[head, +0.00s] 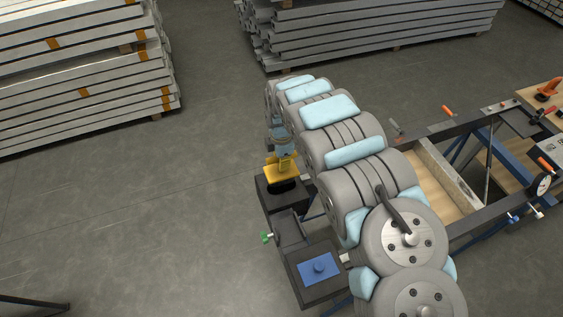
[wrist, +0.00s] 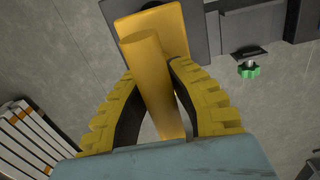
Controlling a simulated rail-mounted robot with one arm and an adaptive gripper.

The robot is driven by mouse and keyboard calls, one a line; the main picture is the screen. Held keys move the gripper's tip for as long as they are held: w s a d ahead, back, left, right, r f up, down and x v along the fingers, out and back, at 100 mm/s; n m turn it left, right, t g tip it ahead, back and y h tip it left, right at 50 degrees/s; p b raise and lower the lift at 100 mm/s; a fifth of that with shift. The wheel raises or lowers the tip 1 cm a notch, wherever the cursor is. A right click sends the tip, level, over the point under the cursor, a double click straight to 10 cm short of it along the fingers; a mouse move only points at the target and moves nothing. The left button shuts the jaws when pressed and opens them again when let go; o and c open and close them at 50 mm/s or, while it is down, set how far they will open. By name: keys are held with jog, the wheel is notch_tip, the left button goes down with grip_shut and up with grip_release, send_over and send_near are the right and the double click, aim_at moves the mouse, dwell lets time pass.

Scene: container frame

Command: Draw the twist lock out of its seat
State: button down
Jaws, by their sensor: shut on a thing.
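The yellow twist lock (wrist: 148,58) is between the fingers of my gripper (wrist: 154,76) in the wrist view. Its thick round bar runs down between the dark finger pads, and its wider yellow body lies beyond, against a dark block. My gripper is shut on the bar. In the head view, yellow parts of the lock (head: 280,166) show at the end of my arm, above the dark corner block (head: 268,205) that has the seat. A black rounded shape lies just under the yellow. I cannot tell how far the lock stands in or out of the seat.
A blue plate with a round knob (head: 320,268) sits on a nearer dark block. A green-handled part (head: 267,237) juts from the frame between them. The dark frame with clamps and a dial (head: 541,186) extends right. Open grey floor lies left, with metal stacks (head: 80,80) behind.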

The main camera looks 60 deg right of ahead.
jog(key=shift+d+r, duration=0.1)
jog(key=shift+r, duration=0.15)
jog(key=shift+r+p, duration=0.35)
jog(key=shift+p, duration=0.1)
jog(key=shift+r+p, duration=2.7)
jog(key=shift+r, duration=0.55)
